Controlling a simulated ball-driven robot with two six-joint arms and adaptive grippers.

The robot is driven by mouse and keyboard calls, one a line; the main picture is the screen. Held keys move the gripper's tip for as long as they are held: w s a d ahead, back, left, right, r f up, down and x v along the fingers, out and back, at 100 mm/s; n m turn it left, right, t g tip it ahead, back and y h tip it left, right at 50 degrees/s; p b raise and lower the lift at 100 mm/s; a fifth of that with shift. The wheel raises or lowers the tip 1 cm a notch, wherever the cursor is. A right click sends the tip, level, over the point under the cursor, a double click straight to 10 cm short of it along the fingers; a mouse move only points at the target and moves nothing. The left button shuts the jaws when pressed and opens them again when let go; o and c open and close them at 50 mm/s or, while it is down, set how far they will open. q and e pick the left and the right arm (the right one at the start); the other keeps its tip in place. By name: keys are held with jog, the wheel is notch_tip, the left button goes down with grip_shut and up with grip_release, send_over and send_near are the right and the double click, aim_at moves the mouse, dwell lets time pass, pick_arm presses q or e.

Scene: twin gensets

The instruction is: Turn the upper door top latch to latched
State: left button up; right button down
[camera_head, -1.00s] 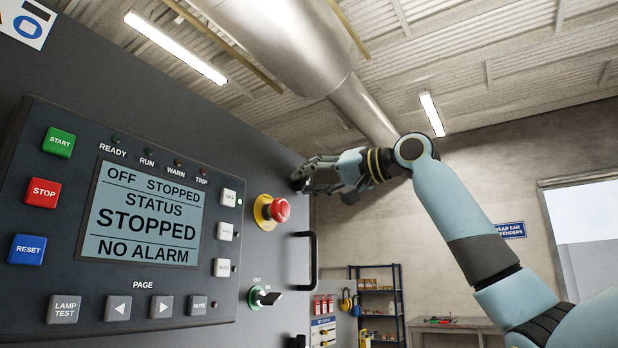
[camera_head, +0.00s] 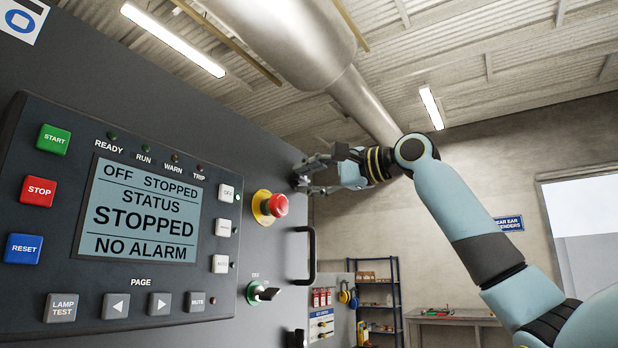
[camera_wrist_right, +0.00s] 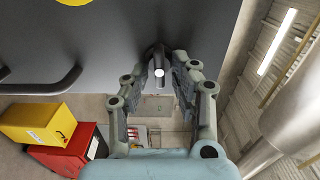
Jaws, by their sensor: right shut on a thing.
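The upper door top latch (camera_wrist_right: 158,72) is a small dark handle with a pale round end on the dark grey door (camera_wrist_right: 120,35). In the right wrist view it sits between the fingertips of my right gripper (camera_wrist_right: 164,66), which is shut on it. In the head view my right gripper (camera_head: 308,175) is at the door's upper right edge, and its fingers hide most of the latch there. I cannot tell the latch's exact angle. My left gripper is in neither view.
A silver duct (camera_head: 365,105) hangs overhead. Yellow (camera_wrist_right: 38,122) and red (camera_wrist_right: 70,150) boxes stand below.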

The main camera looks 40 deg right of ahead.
jog(key=shift+m, duration=0.3)
dwell(0.4)
jog(key=c, duration=1.2)
grip_release()
jog(key=shift+d+f, duration=0.1)
jog(key=shift+s, duration=0.15)
jog(key=shift+v, duration=3.55)
jog(key=shift+s, duration=0.1)
